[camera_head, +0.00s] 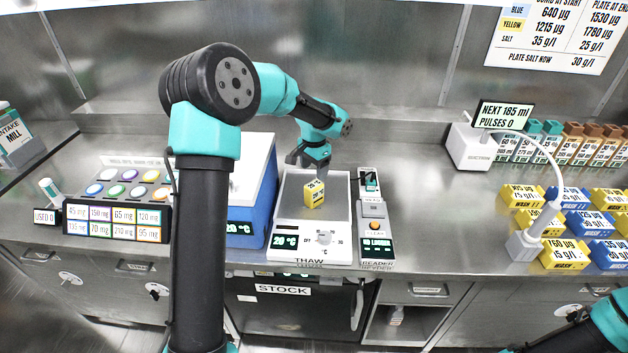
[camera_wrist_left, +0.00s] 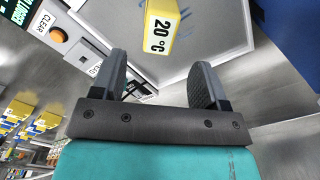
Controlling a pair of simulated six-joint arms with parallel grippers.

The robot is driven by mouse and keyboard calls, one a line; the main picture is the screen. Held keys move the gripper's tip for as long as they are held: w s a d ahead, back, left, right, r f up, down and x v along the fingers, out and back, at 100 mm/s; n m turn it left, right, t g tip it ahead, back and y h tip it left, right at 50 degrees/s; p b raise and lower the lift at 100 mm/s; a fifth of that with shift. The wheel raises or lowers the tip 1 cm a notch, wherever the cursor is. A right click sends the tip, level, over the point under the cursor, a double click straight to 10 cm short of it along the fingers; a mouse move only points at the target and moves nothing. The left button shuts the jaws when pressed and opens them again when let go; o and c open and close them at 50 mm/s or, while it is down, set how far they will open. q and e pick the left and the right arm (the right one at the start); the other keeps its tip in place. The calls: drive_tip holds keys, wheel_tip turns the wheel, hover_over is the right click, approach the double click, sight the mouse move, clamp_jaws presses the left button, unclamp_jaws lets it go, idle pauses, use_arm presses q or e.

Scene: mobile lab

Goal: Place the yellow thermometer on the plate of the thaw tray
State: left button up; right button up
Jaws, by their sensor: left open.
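Whether the thermometer's base is flat on the plate is hard to see. My right gripper is out of view; only part of that arm shows at the lower right.
A blue box with a white lid (camera_head: 252,180) stands left of the tray. A narrow reader (camera_head: 375,222) stands close on its right. A dispenser (camera_head: 471,147) and several yellow and blue blocks (camera_head: 565,253) are farther right. Bare counter (camera_head: 440,215) lies between.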

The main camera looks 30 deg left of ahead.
use_arm(q)
drive_tip(key=shift+r, duration=1.45)
idle(1.1)
